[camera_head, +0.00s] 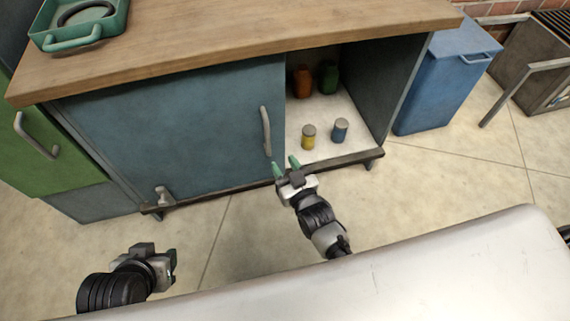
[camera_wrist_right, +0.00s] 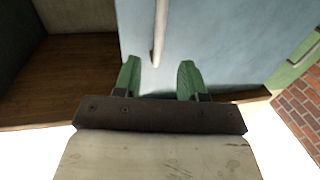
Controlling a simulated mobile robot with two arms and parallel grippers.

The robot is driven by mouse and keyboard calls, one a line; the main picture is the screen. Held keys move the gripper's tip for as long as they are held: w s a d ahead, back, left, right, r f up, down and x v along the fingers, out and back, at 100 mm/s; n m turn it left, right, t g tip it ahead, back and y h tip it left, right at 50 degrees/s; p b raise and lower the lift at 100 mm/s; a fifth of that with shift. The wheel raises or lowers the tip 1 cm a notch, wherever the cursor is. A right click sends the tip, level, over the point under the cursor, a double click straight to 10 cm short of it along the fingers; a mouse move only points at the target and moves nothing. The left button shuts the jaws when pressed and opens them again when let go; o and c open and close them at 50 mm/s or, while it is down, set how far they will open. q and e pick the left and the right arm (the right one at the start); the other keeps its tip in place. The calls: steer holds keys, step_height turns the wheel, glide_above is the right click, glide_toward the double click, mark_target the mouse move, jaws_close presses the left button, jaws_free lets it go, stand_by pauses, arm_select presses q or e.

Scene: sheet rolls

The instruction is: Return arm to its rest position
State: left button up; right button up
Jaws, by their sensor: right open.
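My right gripper (camera_head: 286,163) is in front of the cabinet's lower edge, just below the blue door's handle (camera_head: 265,131). Its two green fingers are apart with nothing between them. In the right wrist view the open fingers (camera_wrist_right: 158,79) point toward the blue door (camera_wrist_right: 215,45), and the pale handle (camera_wrist_right: 159,30) shows beyond the gap between them. My left gripper (camera_head: 168,268) is low at the left, over the floor, away from the cabinet. Its fingers are too unclear to tell their opening.
The blue door (camera_head: 185,130) covers the cabinet's left part. The open right part holds a yellow-bodied jar (camera_head: 308,138), a blue jar (camera_head: 340,130), and orange and green containers behind. A blue bin (camera_head: 445,85) stands right. A green tray (camera_head: 80,42) rests on the wooden top.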

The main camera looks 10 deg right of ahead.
stand_by(0.4)
